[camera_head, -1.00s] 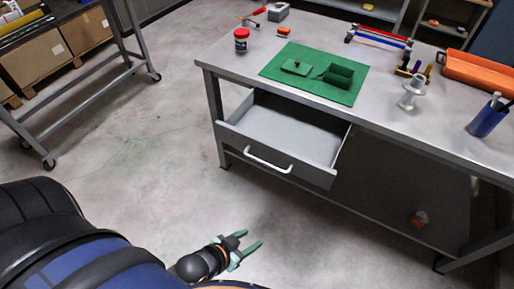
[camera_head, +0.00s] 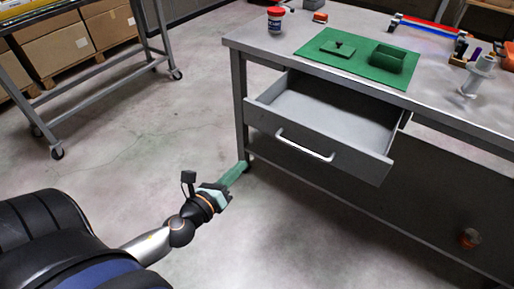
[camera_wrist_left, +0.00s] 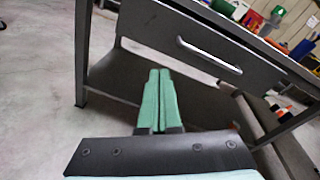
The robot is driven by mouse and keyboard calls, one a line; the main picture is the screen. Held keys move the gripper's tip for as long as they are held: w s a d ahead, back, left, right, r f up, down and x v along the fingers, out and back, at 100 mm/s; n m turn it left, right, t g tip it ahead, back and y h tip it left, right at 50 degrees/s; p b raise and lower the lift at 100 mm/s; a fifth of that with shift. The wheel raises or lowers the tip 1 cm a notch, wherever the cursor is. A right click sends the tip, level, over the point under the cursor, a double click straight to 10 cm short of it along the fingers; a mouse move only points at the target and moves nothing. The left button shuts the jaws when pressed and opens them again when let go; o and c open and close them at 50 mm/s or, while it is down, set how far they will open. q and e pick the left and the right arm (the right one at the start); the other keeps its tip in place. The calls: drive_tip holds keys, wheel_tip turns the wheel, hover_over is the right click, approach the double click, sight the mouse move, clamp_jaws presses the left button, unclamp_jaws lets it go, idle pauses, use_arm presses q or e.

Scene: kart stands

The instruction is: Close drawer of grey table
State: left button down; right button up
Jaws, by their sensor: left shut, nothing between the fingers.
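The grey table (camera_head: 238,43) stands at the right in the head view. Its drawer (camera_head: 352,152) is pulled out and empty, with a white bar handle (camera_head: 304,146) on its front. My left gripper (camera_head: 240,172) is shut and empty, in front of the table near its left leg, apart from the drawer and to the left of the handle. In the left wrist view the closed green fingers (camera_wrist_left: 158,98) point toward the space under the drawer front (camera_wrist_left: 222,50), and the handle (camera_wrist_left: 208,56) shows above and to the right of them. My right gripper is not in view.
On the tabletop lie a green mat (camera_head: 318,48) with green parts, a red-lidded jar (camera_head: 275,20) and a grey fitting (camera_head: 478,76). A wheeled rack (camera_head: 100,92) stands at the left. A lower shelf (camera_head: 420,210) lies beneath the drawer. The floor between is clear.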

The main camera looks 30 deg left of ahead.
use_arm(q)
drive_tip(key=m+t+b, duration=0.1)
drive_tip(key=m+b, duration=0.1)
drive_tip(key=m, duration=0.3)
drive_tip(key=m+p, duration=0.1)
drive_tip(key=p, duration=0.1)
approach(273, 125)
drive_tip(key=shift+h, duration=0.4)
drive_tip(key=w, duration=0.7)
drive_tip(key=shift+a+f, duration=0.15)
drive_tip(key=shift+f, duration=0.15)
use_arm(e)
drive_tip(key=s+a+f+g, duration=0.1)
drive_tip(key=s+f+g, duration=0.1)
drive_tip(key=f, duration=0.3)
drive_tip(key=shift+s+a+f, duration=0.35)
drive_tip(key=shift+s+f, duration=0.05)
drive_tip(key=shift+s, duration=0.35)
